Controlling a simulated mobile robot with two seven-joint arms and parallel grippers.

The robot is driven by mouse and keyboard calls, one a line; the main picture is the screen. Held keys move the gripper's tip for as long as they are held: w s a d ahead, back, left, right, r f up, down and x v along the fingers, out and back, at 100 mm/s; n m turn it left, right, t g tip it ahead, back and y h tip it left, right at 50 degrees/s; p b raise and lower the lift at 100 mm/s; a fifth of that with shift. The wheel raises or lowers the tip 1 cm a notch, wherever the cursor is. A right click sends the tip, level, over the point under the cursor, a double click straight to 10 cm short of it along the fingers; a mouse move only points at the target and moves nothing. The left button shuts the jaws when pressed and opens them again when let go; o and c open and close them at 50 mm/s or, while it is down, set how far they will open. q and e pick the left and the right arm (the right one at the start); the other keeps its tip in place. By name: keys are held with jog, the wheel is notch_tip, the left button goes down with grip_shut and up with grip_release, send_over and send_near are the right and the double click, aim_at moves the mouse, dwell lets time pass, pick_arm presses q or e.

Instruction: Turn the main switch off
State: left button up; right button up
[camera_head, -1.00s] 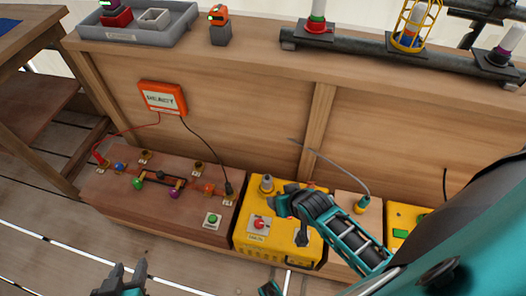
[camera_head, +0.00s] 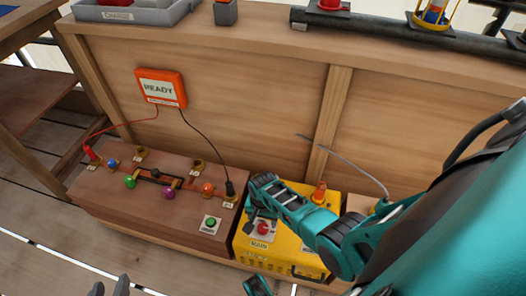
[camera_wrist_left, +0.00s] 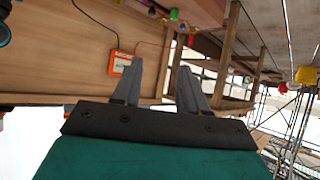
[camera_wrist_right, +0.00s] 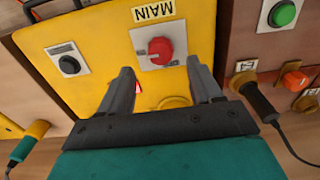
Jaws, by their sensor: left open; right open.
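The main switch is a red rotary knob (camera_head: 263,228) on a pale plate marked MAIN, on top of the yellow box (camera_head: 284,243). In the right wrist view the red knob (camera_wrist_right: 160,50) lies just ahead of the fingertips, apart from them. My right gripper (camera_wrist_right: 162,80) is open and empty, above the yellow box; in the head view it (camera_head: 252,210) hangs beside the knob and partly hides the box top. My left gripper (camera_wrist_left: 168,75) is open and empty, away from the box; only its fingertips (camera_head: 108,289) show at the bottom left of the head view.
A wooden box (camera_head: 150,195) with coloured knobs, plugs and a green button (camera_head: 211,222) stands left of the yellow box. An orange READY display (camera_head: 161,88) hangs on the wooden panel, with cables. A black switch (camera_wrist_right: 69,63) is also on the yellow box.

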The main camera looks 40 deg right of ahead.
aim_at(263, 227)
notch_tip(263, 227, down, 4)
jog(key=shift+f+b, duration=0.2)
jog(key=shift+b, duration=1)
jog(key=shift+f+b, duration=0.3)
jog(key=shift+f, duration=0.2)
pick_arm(q)
jog(key=shift+d+f, duration=0.3)
jog(key=shift+f, duration=0.25)
jog(key=shift+d+f, duration=0.3)
jog(key=shift+f, duration=0.25)
jog(key=shift+w, duration=0.1)
pick_arm(e)
jog(key=shift+c, duration=0.6)
pick_arm(q)
jog(key=shift+a+f, duration=0.15)
jog(key=shift+f, duration=0.05)
pick_arm(e)
jog(key=c, duration=0.9)
